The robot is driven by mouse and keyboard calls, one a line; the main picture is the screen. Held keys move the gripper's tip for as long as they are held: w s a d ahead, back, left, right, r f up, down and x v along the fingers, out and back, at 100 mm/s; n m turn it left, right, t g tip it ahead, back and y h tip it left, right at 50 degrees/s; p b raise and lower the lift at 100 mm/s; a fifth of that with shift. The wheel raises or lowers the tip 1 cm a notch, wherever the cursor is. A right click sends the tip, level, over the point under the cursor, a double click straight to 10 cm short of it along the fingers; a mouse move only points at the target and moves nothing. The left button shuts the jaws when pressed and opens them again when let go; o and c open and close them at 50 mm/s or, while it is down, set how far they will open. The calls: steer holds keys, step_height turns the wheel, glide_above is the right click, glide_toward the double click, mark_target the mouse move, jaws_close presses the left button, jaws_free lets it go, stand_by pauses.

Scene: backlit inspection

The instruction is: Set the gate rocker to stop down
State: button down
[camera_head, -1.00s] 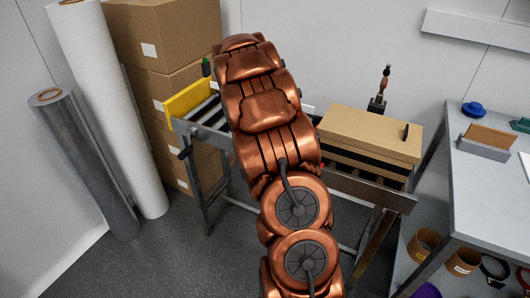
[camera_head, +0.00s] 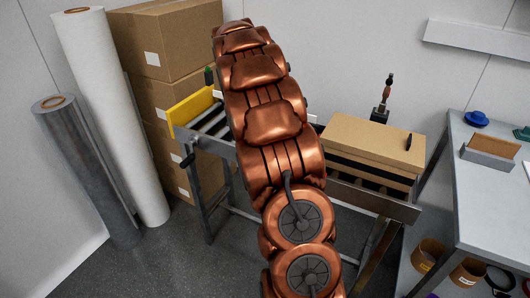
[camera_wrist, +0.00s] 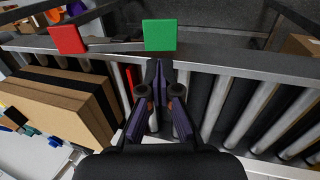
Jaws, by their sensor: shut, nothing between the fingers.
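The gate rocker shows in the wrist view as a bar (camera_wrist: 113,46) on the conveyor's side rail, with a red square paddle (camera_wrist: 68,39) on its left and a green square paddle (camera_wrist: 160,34) on its right. The red paddle sits slightly lower in the picture; I cannot tell the true tilt. My gripper (camera_wrist: 158,66) is shut and empty, its tips just below the green paddle in the picture. I cannot tell whether they touch. In the head view my arm hides the gripper and most of the rocker area; a small green piece (camera_head: 209,75) shows left of it.
The roller conveyor (camera_head: 390,207) carries a cardboard box (camera_head: 372,142) with a black band. A yellow plate (camera_head: 190,107) stands at its left end. Stacked cartons (camera_head: 166,40) and rolls (camera_head: 113,120) stand left. A grey table (camera_head: 490,200) is at right.

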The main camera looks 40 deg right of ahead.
steer(key=shift+b+v, duration=0.35)
steer(key=shift+v, duration=2.65)
steer(key=shift+s, duration=0.15)
steer(key=s+a+r+n+t+p, duration=0.15)
steer(key=s+a+n, duration=0.35)
steer(key=a, duration=0.5)
steer(key=s+a+r+n+g+p, duration=0.1)
steer(key=s+a+r+n+p, duration=0.15)
steer(key=s+a, duration=0.6)
steer(key=s+a+f+n+p, duration=0.1)
steer(key=s+a+f+n, duration=0.1)
steer(key=s+a, duration=0.4)
steer(key=s+a+f+n+y+p, duration=0.1)
steer(key=s+a+f+n, duration=0.1)
steer(key=s+a+n, duration=0.3)
steer(key=s+a, duration=0.1)
steer(key=s, duration=0.3)
steer(key=shift+a+t+p, duration=0.3)
steer(key=shift+t+p, duration=0.05)
